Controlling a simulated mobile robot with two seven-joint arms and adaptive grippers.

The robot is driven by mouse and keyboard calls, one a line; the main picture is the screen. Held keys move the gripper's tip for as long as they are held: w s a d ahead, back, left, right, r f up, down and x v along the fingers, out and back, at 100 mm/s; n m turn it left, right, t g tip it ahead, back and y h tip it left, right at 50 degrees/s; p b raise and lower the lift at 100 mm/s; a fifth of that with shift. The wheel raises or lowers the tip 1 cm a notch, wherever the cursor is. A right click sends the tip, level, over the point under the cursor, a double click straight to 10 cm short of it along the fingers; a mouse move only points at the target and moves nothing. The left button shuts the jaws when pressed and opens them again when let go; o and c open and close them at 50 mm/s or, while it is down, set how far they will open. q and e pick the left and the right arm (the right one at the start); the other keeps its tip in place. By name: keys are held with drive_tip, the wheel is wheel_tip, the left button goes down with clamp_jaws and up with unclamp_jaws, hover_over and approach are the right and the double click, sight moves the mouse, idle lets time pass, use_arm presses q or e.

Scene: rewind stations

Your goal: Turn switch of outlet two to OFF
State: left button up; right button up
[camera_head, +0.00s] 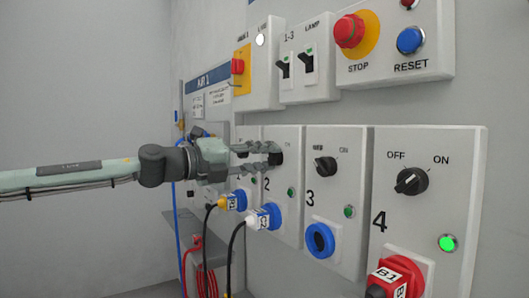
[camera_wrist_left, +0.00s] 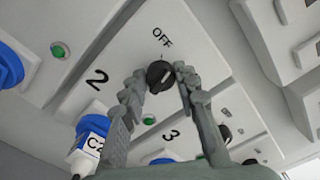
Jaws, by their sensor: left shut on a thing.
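The black rotary switch of outlet two (camera_head: 276,159) is on the panel marked 2 (camera_head: 285,221), partly covered by my fingers. My left gripper (camera_head: 271,153) reaches in from the left and is shut on this switch. In the left wrist view the switch (camera_wrist_left: 159,76) sits between the two fingers (camera_wrist_left: 160,88). The OFF label (camera_wrist_left: 162,37) shows beside it; the ON label is hidden. I cannot tell surely which way the switch points. The green lamp of outlet two (camera_head: 290,193) looks dull. My right gripper is not in view.
A blue plug with a white label (camera_head: 265,216) is in outlet two. Panel three (camera_head: 336,180) and panel four (camera_head: 428,180) stand to the right. Above are lamp switches (camera_head: 307,62) and a red stop button (camera_head: 349,31). Cables hang below on the left.

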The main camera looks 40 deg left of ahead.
use_arm(q)
drive_tip(key=shift+n+p, duration=0.9)
drive_tip(key=shift+n, duration=2.2)
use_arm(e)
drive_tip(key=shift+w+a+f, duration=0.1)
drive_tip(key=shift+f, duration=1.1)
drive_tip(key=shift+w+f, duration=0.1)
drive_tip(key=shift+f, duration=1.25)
use_arm(q)
drive_tip(key=o, duration=1.2)
drive_tip(key=shift+c, duration=0.2)
drive_tip(key=shift+f, duration=0.1)
